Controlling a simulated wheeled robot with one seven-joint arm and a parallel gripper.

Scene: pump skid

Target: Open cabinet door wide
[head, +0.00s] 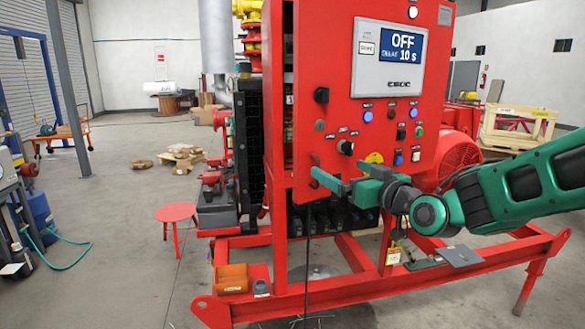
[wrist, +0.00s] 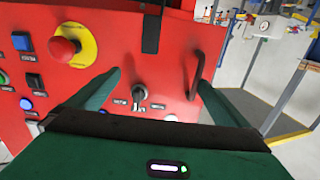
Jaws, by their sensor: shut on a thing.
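The red cabinet door (head: 335,75) carries a display, knobs and buttons. It stands somewhat ajar, with a narrow dark gap (head: 288,125) along its left edge. A dark bar handle (head: 314,172) sits low near that edge. In the wrist view the handle (wrist: 195,78) shows beside the right finger, and a black knob (wrist: 139,92) shows between the fingers. The exact contact is hard to see.
A red skid frame (head: 390,285) runs below the cabinet, with an orange bin (head: 232,277) on it. A red stool (head: 176,213) stands to the left. A red motor (head: 458,155) is behind my arm.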

